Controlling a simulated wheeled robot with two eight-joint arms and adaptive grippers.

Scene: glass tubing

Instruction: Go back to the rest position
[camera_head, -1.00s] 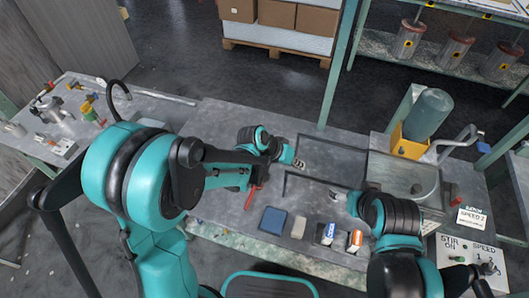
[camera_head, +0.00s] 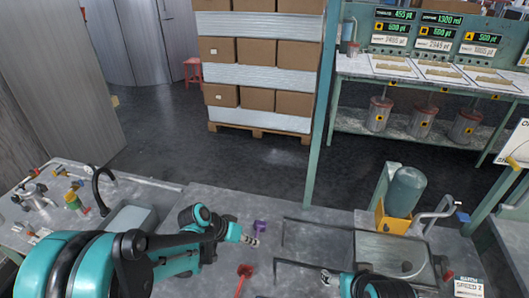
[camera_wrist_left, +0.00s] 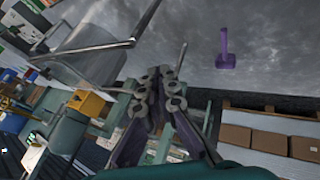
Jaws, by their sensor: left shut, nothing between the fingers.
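My left gripper (camera_head: 252,240) is shut and empty above the bench, to the left of the recessed panel. In the left wrist view its fingers (camera_wrist_left: 163,88) are close together with nothing between them. A small purple piece (camera_head: 259,227) with a stem and a wider base stands on the bench just beyond the fingertips. It also shows in the left wrist view (camera_wrist_left: 225,55), apart from the fingers. My right gripper (camera_head: 329,276) is low in the head view, near the right part of the recess; its fingers are too small to read.
A red-handled tool (camera_head: 243,273) lies on the bench near my left forearm. A blue-grey cylinder in a yellow holder (camera_head: 392,219) stands at the right. A side table with a tap (camera_head: 102,190) is at the left. Stacked boxes (camera_head: 262,73) stand beyond open floor.

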